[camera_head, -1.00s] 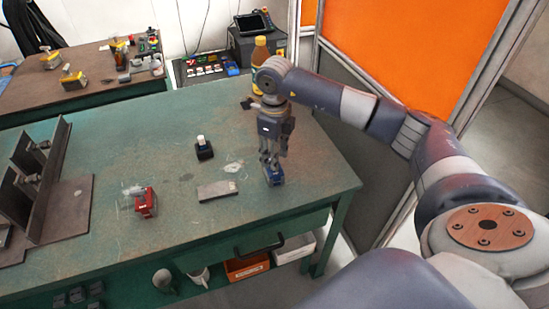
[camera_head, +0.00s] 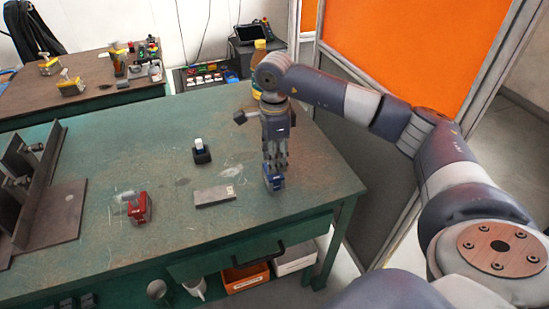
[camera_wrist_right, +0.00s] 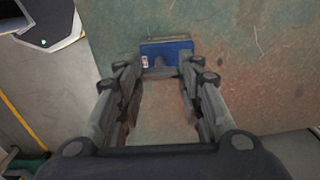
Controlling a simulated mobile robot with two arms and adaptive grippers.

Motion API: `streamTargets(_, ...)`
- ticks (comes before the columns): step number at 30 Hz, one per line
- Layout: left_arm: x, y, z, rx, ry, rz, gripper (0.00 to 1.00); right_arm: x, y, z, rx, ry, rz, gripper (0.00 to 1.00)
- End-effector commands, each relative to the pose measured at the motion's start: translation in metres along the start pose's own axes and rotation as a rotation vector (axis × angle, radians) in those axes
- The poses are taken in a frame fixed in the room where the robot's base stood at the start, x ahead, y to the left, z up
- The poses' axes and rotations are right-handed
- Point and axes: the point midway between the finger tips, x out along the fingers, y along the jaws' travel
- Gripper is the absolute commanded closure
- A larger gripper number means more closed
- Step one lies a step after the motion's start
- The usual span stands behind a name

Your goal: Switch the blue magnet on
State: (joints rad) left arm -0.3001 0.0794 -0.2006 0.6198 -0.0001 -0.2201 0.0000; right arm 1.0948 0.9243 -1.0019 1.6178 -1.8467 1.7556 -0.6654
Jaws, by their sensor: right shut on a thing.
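The blue magnet (camera_head: 274,183) sits on the green table near its right front part, directly below my right gripper (camera_head: 273,169). In the right wrist view the blue magnet (camera_wrist_right: 167,52) shows as a blue block with a dark top edge and a small pale label, at the far end of the fingers. My right gripper (camera_wrist_right: 168,72) points down and is shut on the blue magnet's upper part; the exact contact is hard to make out. My left gripper is not in view.
A grey metal bar (camera_head: 214,196), a red magnet (camera_head: 139,209) and a dark block with a white top (camera_head: 201,151) lie left of the gripper on the green table (camera_head: 100,185). Steel brackets (camera_head: 40,190) stand at far left. A bottle (camera_head: 259,56) stands behind my right arm.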

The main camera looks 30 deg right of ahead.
Motion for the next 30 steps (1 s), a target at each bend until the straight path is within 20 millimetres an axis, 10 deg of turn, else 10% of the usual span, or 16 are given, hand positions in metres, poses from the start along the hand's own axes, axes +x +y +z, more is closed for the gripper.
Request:
streamTargets(18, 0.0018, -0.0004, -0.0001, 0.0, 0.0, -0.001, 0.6, -0.001, -0.0005, 0.0004, -0.038, -0.002, -0.002, 0.89)
streamTargets(19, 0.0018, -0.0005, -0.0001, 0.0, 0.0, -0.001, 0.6, -0.0009, -0.0005, 0.0004, -0.038, -0.002, -0.002, 0.59)
streamTargets(21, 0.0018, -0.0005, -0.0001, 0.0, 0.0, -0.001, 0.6, -0.0009, -0.0004, 0.0003, -0.038, -0.002, -0.002, 0.45)
streamTargets(30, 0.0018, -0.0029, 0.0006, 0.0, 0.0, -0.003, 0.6, -0.0006, -0.0002, 0.0002, -0.037, -0.001, -0.001, 0.45)
